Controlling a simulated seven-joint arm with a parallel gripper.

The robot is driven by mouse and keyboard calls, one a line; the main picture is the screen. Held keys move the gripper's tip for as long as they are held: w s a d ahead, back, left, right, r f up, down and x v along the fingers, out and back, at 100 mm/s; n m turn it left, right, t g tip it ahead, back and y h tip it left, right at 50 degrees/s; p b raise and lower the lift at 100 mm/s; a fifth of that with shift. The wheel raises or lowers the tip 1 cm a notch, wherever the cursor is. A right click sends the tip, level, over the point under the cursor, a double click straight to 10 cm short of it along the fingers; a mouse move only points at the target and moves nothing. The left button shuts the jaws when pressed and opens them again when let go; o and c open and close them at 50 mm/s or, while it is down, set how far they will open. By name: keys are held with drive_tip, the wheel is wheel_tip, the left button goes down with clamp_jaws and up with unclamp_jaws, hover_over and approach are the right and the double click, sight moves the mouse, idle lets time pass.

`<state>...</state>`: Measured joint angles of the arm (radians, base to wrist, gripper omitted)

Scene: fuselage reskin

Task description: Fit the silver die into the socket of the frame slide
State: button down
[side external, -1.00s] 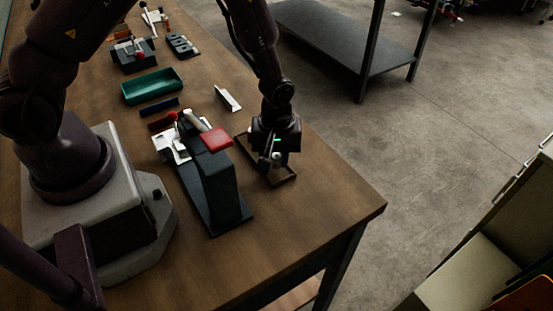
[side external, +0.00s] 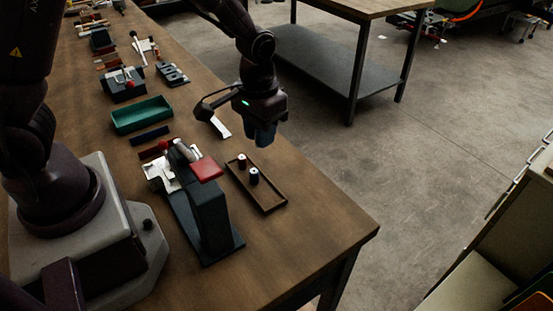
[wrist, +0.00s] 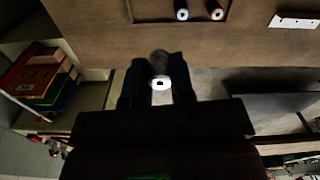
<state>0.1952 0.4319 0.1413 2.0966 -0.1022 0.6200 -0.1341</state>
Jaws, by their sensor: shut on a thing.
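My gripper (side external: 262,138) is raised above the table, beyond the brown tray. In the wrist view its two dark fingers (wrist: 158,80) are shut on a die (wrist: 158,60), a grey cylinder with a bright ring-shaped end and a dark hole. The fingers hide the die in the side view. A dark press-like stand (side external: 215,205) with a red top stands left of the tray. Silver metal parts (side external: 162,176) sit at its far left side; I cannot tell which is the frame slide, and no socket is clearly visible.
The brown tray (side external: 273,203) holds two other small cylinders (side external: 254,176), seen in the wrist view with blue and reddish ends. A white angled piece (side external: 220,127), a green bin (side external: 142,114) and a dark bar (side external: 149,135) lie farther back. The table's near right corner is clear.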

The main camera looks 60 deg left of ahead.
drive_tip(key=a+r, duration=0.3)
drive_tip(key=a, duration=0.5)
drive_tip(key=s+a+f+n, duration=0.1)
drive_tip(key=s+a+f, duration=0.2)
drive_tip(key=s, duration=0.4)
drive_tip(key=s+a+f+n, duration=0.2)
drive_tip(key=s+a+f, duration=0.2)
drive_tip(key=s, duration=0.3)
drive_tip(key=shift+s+a+f, duration=0.25)
drive_tip(key=shift+f, duration=2.9)
drive_tip(key=shift+f, duration=1)
